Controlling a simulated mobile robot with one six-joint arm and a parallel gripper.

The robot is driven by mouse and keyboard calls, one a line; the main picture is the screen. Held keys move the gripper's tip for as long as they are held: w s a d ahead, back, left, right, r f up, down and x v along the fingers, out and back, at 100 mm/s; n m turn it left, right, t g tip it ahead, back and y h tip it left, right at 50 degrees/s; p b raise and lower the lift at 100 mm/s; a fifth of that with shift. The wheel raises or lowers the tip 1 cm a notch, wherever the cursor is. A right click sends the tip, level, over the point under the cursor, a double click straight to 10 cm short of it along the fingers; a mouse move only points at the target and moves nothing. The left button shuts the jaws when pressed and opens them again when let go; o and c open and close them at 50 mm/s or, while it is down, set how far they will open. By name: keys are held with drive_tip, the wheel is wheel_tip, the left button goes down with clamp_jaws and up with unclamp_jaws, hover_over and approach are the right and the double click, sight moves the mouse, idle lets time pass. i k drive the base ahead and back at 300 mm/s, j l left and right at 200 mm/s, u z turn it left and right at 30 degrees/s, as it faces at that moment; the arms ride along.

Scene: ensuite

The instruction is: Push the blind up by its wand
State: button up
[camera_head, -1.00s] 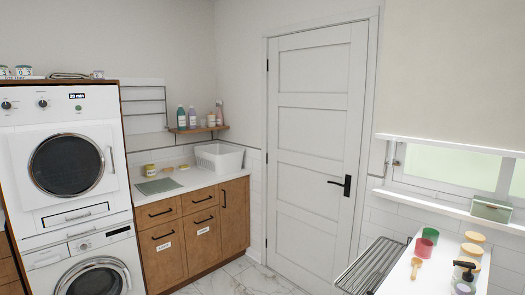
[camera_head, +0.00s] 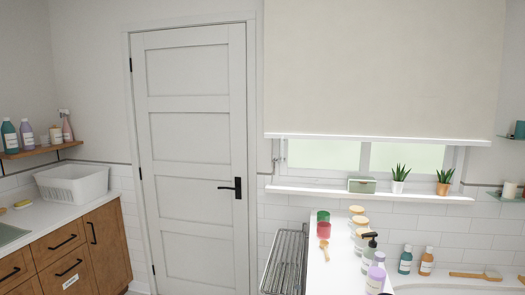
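The cream blind (camera_head: 385,68) hangs over the window at the upper right. Its white bottom bar (camera_head: 380,138) is level and sits partway down the window, leaving a strip of pale glass (camera_head: 322,154) uncovered below it. I cannot make out a wand on the blind. A small metal fitting (camera_head: 275,162) shows at the lower left of the window; I cannot tell what it is. My gripper is not in view.
Below, a white counter (camera_head: 325,275) carries cups, jars and bottles beside a wire rack (camera_head: 287,260). A closed white door (camera_head: 190,150) stands left of the window.

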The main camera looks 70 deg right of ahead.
sight(304, 117)
drive_tip(key=i+l+z, duration=0.2)
drive_tip(key=z, duration=0.25)
drive_tip(key=i+z, duration=0.7)
drive_tip(key=z, duration=0.15)
drive_tip(key=i+z, duration=0.45)
drive_tip(key=i+j+z, duration=0.15)
drive_tip(key=z, duration=0.3)
drive_tip(key=i+j+z, duration=0.25)
drive_tip(key=j+z, duration=0.15)
